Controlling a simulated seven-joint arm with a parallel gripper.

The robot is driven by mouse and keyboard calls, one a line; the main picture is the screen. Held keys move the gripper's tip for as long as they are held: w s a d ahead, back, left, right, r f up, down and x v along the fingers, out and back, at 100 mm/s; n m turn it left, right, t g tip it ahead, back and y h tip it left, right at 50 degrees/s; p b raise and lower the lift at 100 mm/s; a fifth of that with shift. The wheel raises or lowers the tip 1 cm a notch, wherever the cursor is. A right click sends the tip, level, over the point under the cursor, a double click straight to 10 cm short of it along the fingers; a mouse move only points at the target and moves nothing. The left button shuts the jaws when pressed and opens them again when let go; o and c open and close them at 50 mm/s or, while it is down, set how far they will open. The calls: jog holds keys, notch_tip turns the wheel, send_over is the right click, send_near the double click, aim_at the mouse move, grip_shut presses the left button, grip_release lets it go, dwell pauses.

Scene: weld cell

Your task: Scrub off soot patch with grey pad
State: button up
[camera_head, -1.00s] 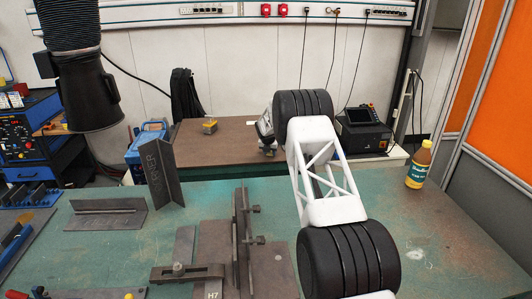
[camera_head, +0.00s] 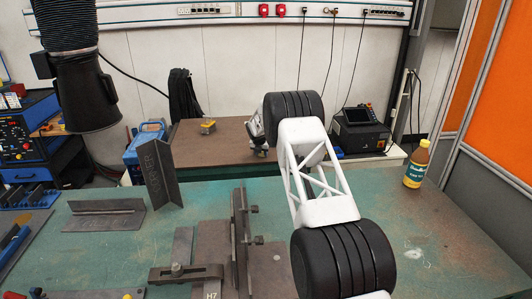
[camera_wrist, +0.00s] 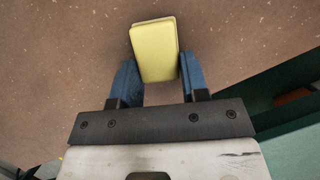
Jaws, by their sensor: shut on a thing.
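In the wrist view, my gripper (camera_wrist: 160,77) has its two blue fingers on either side of a pale yellow block (camera_wrist: 155,50). It is shut on this block, which looks layered at its edge; no grey face shows from here. The block is over the brown bench top (camera_wrist: 70,60); whether it touches is hard to tell. In the head view, my gripper (camera_head: 262,149) is low over the rear brown bench, largely hidden behind my arm. A small yellow and grey block (camera_head: 208,127) lies on that bench to its left. I cannot make out a soot patch.
A dark monitor unit (camera_head: 361,131) stands right of my arm at the rear. A yellow bottle (camera_head: 417,164) stands on the green table (camera_head: 455,235). Angled steel plates (camera_head: 157,174) and a clamp fixture (camera_head: 240,240) occupy its middle. The brown bench's left part is mostly clear.

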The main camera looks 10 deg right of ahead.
aim_at(253, 156)
jog(key=a, duration=0.2)
jog(key=shift+a+f, duration=0.1)
jog(key=shift+a, duration=0.2)
jog(key=shift+a+r, duration=0.25)
jog(key=shift+a, duration=0.45)
jog(key=shift+a+f, duration=0.2)
jog(key=shift+a, duration=0.2)
jog(key=shift+a+r, duration=0.15)
jog(key=shift+r, duration=0.15)
notch_tip(253, 156, up, 8)
jog(key=shift+f, duration=0.15)
jog(key=shift+s, duration=0.1)
jog(key=s+d+f+m, duration=0.1)
jog(key=s+d, duration=0.3)
jog(key=s, duration=0.2)
jog(key=s+d+f+m+h, duration=0.1)
jog(key=s+d+m, duration=0.1)
jog(key=s+d, duration=0.2)
jog(key=s+d+f+m+g, duration=0.1)
jog(key=s+d, duration=0.4)
jog(key=s, duration=0.4)
jog(key=shift+s+d, duration=0.1)
jog(key=shift+s, duration=0.15)
